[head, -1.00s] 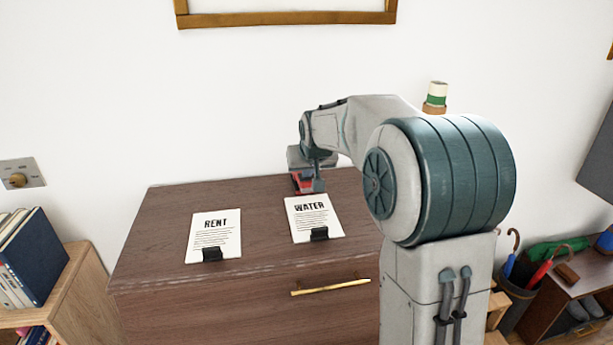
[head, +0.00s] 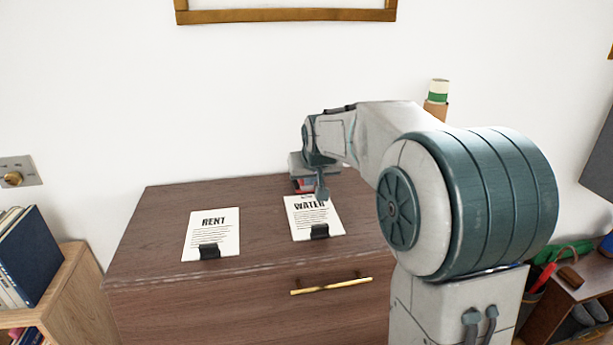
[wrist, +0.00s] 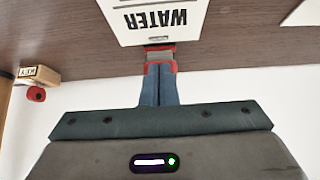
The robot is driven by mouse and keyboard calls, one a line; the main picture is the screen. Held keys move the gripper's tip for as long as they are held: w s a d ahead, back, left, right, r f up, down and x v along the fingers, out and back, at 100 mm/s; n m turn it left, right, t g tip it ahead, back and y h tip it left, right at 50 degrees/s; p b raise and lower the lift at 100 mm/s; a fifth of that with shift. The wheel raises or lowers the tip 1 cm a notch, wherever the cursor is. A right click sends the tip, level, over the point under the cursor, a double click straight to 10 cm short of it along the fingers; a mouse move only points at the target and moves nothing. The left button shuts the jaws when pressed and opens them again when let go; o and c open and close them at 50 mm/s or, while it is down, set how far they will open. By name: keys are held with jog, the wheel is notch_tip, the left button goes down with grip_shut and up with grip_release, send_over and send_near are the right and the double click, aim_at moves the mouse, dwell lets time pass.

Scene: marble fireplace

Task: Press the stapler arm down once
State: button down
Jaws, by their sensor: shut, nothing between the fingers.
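The red stapler (head: 303,185) is on the dark wooden cabinet top at the back edge of the WATER sheet (head: 318,222). My arm hides most of it in the head view. In the wrist view, its red and grey end (wrist: 159,55) shows beside the WATER sheet (wrist: 162,22). My gripper (head: 322,197) is shut and empty, its fingers pointing down at the stapler's front right. In the wrist view, my shut fingers (wrist: 159,72) overlap the stapler. I cannot tell whether they touch it.
The RENT sheet (head: 212,233) with a black clip lies left on the cabinet top (head: 160,215). A PAID box (wrist: 38,74) and a small red object (wrist: 36,94) show in the wrist view. A bookshelf (head: 60,290) stands left. The white wall is close behind.

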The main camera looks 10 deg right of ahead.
jog(key=shift+w, duration=0.15)
jog(key=b+v, duration=0.2)
jog(key=v, duration=1.1)
jog(key=shift+s+r, duration=0.25)
jog(key=shift+s, duration=0.05)
jog(key=shift+s+f, duration=0.1)
jog(key=s+f+g, duration=0.2)
jog(key=s+f, duration=0.8)
jog(key=s, duration=0.2)
jog(key=s+f+g, duration=0.2)
jog(key=s+f, duration=0.8)
jog(key=s, duration=0.3)
